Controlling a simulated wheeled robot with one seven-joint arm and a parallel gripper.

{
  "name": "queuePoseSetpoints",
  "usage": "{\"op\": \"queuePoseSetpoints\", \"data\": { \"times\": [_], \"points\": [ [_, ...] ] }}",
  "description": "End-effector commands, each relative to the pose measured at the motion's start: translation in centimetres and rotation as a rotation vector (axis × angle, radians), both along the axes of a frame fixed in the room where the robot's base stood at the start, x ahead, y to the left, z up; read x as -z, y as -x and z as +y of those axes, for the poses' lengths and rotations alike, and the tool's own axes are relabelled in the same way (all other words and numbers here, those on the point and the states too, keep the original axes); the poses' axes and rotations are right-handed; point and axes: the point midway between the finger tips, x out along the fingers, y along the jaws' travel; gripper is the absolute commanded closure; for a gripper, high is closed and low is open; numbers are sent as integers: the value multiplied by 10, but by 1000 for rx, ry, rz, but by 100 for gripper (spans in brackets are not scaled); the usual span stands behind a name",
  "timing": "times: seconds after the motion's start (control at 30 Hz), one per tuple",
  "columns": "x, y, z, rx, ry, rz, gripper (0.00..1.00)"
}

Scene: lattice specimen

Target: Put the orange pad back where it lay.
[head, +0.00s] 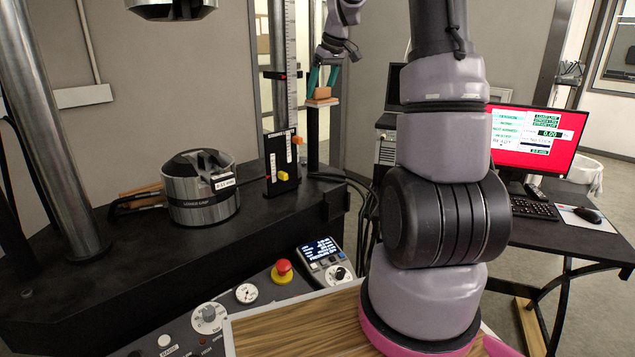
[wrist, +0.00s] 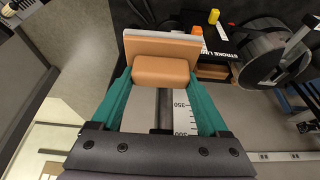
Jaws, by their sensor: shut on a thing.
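The orange pad (head: 322,101) is held up at the back of the head view, just right of the tall ruler. It has a thick block and a wider flat plate with a pale edge. My gripper (head: 323,84) has teal fingers pointing down, shut on the pad. In the wrist view the pad's block (wrist: 160,72) sits between the two teal fingers of my gripper (wrist: 162,82), with the plate (wrist: 163,45) beyond the fingertips. The pad touches nothing else that I can make out. The spot where it lay cannot be identified from these frames.
A metal cylinder (head: 200,198) stands on the black machine bed (head: 150,265). A small black stroke-limit panel (head: 283,166) with yellow and orange knobs stands beside the ruler (head: 291,70). Steel columns (head: 48,120) rise at left. The control panel with a red button (head: 282,270) is in front.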

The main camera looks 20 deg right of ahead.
Motion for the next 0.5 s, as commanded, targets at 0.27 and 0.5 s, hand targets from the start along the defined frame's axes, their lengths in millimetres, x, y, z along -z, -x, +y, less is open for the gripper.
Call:
{"op": "queuePoseSetpoints", "data": {
  "times": [0.27, 0.5],
  "points": [
    [61, 1, 0, -5, -1, 7, 74],
    [126, 1, 0, -3, -3, 7, 74]
  ]
}}
